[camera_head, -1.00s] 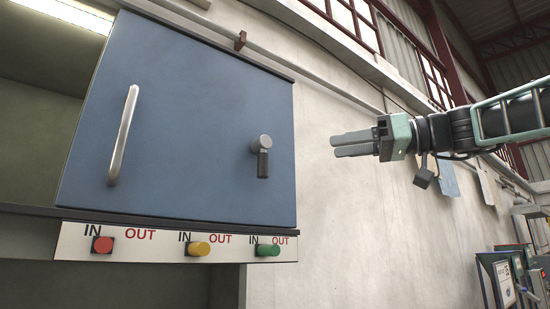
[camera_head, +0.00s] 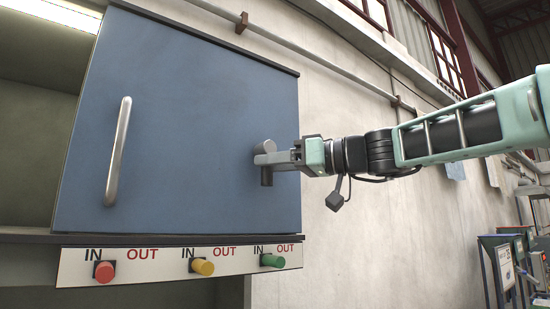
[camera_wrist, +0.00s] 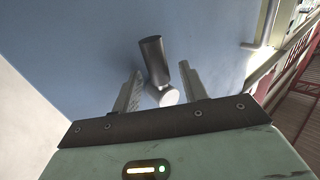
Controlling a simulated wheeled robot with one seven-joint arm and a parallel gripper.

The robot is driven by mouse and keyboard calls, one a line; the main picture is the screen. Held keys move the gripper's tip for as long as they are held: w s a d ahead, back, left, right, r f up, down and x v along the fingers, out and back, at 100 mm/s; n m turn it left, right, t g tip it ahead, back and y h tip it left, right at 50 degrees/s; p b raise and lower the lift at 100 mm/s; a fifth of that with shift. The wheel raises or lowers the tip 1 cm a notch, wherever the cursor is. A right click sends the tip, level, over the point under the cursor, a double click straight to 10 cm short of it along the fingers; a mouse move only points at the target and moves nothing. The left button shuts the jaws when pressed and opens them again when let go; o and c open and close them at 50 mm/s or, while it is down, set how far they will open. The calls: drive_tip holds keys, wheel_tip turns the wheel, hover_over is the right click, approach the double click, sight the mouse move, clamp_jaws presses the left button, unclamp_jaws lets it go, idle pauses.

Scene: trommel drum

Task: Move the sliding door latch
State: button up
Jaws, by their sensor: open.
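The blue sliding door (camera_head: 190,130) fills the left of the head view, with a long metal handle (camera_head: 118,150) on its left side. The latch (camera_head: 266,150) is on the door's right side, a round grey hub with a dark lever hanging down. My gripper (camera_head: 277,157) is at the latch from the right and hides part of it. In the wrist view, the latch's dark lever (camera_wrist: 153,60) and pale hub (camera_wrist: 162,96) lie between the two open fingers (camera_wrist: 158,88). I cannot tell whether either finger touches it.
A panel (camera_head: 225,262) below the door carries a red button (camera_head: 104,272), a yellow button (camera_head: 203,267) and a green button (camera_head: 272,260). An open bay (camera_head: 40,140) is left of the door.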

clamp_jaws()
drive_tip(key=shift+f+b, duration=0.15)
drive_tip(key=shift+b, duration=0.25)
